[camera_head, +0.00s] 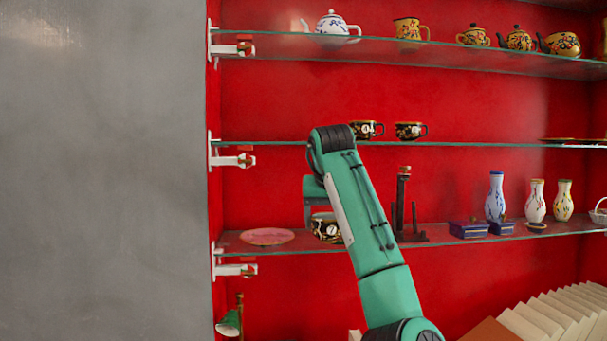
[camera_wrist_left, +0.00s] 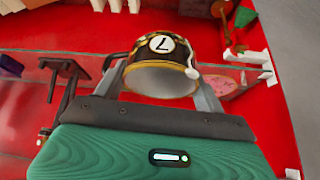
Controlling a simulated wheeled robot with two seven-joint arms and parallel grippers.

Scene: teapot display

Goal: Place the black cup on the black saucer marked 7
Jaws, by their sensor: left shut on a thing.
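The black cup with a white disc marked 7 (camera_wrist_left: 160,48) has gold trim and sits between the two fingers of my left gripper (camera_wrist_left: 162,76), which is shut on it. In the head view this cup (camera_head: 325,230) shows at the lower glass shelf, partly behind my green left arm; the fingertips are hidden there. I cannot tell whether the cup touches the shelf. Dark flat dishes (camera_head: 558,139) lie at the right of the middle shelf, seen edge-on; no number is readable on them. My right gripper is not in view.
A pink plate (camera_head: 267,237) lies left of the cup on the lower shelf (camera_head: 290,248). A dark stand (camera_head: 401,205), purple boxes (camera_head: 468,229) and vases (camera_head: 496,197) are to the right. Two similar black cups (camera_head: 409,130) stand on the middle shelf (camera_head: 480,145).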

